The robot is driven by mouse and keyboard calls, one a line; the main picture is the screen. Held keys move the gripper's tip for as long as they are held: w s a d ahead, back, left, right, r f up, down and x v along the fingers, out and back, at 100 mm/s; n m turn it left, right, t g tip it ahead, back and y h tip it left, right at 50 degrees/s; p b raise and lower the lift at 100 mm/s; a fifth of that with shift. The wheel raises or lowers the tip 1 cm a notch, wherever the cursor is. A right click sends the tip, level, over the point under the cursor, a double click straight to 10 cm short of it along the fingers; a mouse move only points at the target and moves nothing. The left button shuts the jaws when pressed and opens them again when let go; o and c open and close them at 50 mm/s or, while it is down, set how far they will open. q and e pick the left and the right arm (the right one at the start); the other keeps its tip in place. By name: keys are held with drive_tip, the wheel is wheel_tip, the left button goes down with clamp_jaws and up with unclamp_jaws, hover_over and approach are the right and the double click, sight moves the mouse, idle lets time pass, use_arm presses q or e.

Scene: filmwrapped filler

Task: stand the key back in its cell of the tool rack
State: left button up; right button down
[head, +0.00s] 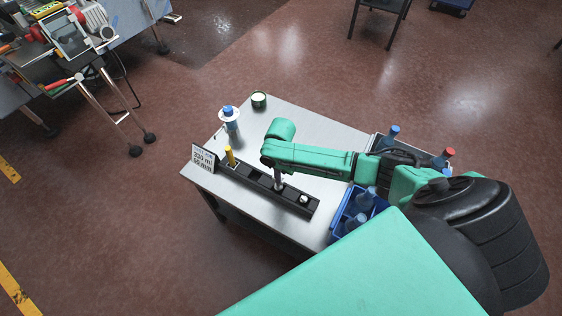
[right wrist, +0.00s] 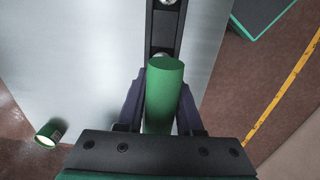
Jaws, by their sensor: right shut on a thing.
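The black tool rack (head: 255,181) lies along the near left edge of the metal table; part of it also shows in the right wrist view (right wrist: 176,42). My left gripper is out of view.
A yellow-topped item (head: 229,155) stands in the rack's left end, beside a sign (head: 203,158). A blue-capped bottle (head: 230,118) and a green can (head: 259,100) stand at the back. A blue crate (head: 346,218) with bottles is at the right.

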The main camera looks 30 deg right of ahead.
sight(281, 187)
drive_tip(key=shift+f+b, duration=0.85)
drive_tip(key=shift+f, duration=0.7)
drive_tip(key=shift+c, duration=2.4)
unclamp_jaws()
drive_tip(key=r, duration=1.4)
drive_tip(key=shift+s+a+r, duration=0.1)
drive_tip(key=shift+s+r, duration=0.1)
drive_tip(key=shift+r, duration=0.15)
